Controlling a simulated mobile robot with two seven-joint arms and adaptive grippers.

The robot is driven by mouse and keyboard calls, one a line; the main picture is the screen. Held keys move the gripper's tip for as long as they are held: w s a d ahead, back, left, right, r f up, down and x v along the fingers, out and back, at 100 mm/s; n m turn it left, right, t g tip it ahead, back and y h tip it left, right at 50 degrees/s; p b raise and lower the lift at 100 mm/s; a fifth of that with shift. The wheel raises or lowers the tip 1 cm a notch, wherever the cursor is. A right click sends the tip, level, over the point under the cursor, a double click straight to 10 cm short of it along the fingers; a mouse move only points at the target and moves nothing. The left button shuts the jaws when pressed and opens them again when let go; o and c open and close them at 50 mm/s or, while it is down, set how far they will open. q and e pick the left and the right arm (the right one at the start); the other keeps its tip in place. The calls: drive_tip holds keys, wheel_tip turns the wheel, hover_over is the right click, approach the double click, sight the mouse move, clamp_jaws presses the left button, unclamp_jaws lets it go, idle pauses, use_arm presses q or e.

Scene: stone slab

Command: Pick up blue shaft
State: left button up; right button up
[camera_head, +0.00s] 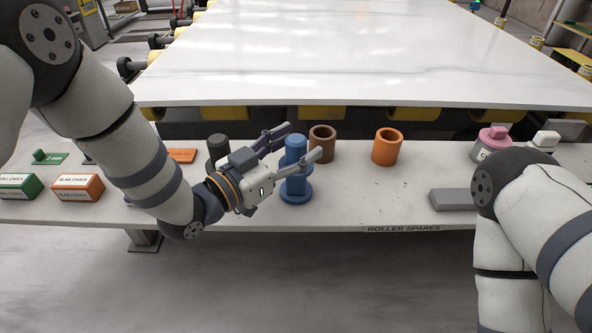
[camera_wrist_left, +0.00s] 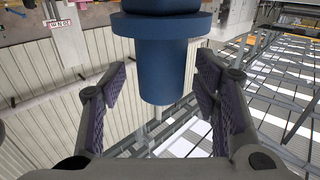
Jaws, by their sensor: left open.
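The blue shaft (camera_head: 296,148) stands upright on the shelf, with a wide round flange at its foot. My left gripper (camera_head: 304,141) is open beside its upper part, one finger on the far side and one on the near side. In the left wrist view the blue shaft (camera_wrist_left: 163,70) shows upside down between the two spread, padded fingers of my left gripper (camera_wrist_left: 160,78). I see a gap to each finger there. My right arm is at the right, but its gripper is out of view.
A brown ring (camera_head: 322,144) stands close behind the shaft, and an orange ring (camera_head: 387,147) farther right. A dark cylinder (camera_head: 217,148) is left of my gripper. A grey block (camera_head: 455,199) lies at the right. The white stone slab (camera_head: 370,60) fills the back.

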use_arm(q)
drive_tip(key=shift+w+d, duration=0.2)
drive_tip(key=shift+w, duration=0.05)
clamp_jaws()
